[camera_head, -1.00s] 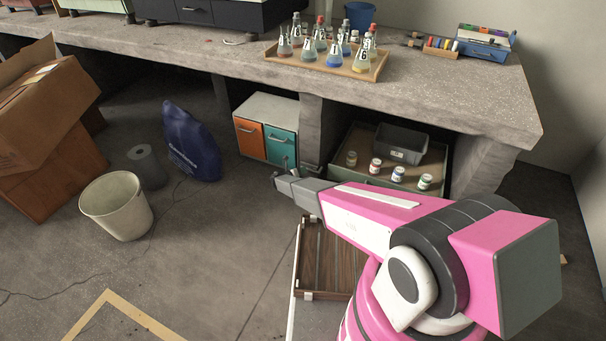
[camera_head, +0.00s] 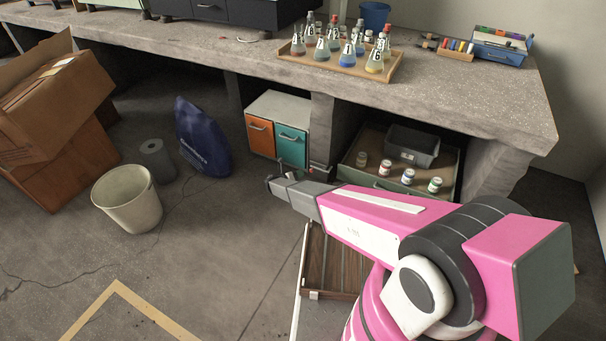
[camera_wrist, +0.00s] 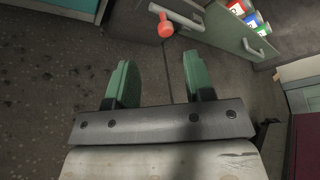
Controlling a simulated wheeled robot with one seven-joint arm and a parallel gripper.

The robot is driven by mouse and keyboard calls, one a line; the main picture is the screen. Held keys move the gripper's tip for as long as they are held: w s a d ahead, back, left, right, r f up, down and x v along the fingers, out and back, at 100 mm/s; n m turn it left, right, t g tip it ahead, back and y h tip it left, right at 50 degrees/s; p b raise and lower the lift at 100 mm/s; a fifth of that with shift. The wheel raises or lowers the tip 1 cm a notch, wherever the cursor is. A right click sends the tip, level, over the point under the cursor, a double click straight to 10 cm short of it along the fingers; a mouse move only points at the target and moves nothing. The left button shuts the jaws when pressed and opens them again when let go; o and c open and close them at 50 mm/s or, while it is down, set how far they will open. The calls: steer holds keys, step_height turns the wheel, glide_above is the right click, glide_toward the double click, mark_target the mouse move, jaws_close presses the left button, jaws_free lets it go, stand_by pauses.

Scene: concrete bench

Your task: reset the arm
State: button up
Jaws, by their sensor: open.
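My gripper (camera_head: 276,183) is at the end of my pink and grey arm, which reaches left over the floor in front of the bench in the head view. In the wrist view my gripper (camera_wrist: 157,82) shows two green fingers standing well apart. Nothing is between them but dark floor. The finger details are too small to make out in the head view.
The concrete bench (camera_head: 460,95) bears a wooden tray (camera_head: 330,72) of flasks. Below stand an orange and teal cabinet (camera_head: 280,108) and an open drawer (camera_head: 362,184) with jars. A white bin (camera_head: 128,205) stands left.

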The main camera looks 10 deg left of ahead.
steer(key=shift+s+a+r, duration=0.1)
steer(key=shift+s+a, duration=0.25)
steer(key=shift+s, duration=0.05)
steer(key=s+d+r+m+g+y, duration=0.1)
steer(key=s+d+r+m+g, duration=0.4)
steer(key=d+r+m, duration=0.65)
steer(key=s+d+r+m+g+y, duration=0.1)
steer(key=s+d+r+m+g, duration=0.45)
steer(key=d+r, duration=0.8)
steer(key=s+d+r+m+y, duration=0.4)
steer(key=s+d+r+m, duration=0.1)
steer(key=s+r+m, duration=0.3)
steer(key=s+d+r+m+y, duration=0.4)
steer(key=s+d+r+m, duration=0.2)
steer(key=s+r+m, duration=0.2)
steer(key=s+m, duration=0.2)
steer(key=m, duration=0.2)
steer(key=shift+s+d+r, duration=0.15)
steer(key=shift+d+r, duration=0.1)
steer(key=shift+d, duration=0.05)
steer(key=shift+g, duration=0.25)
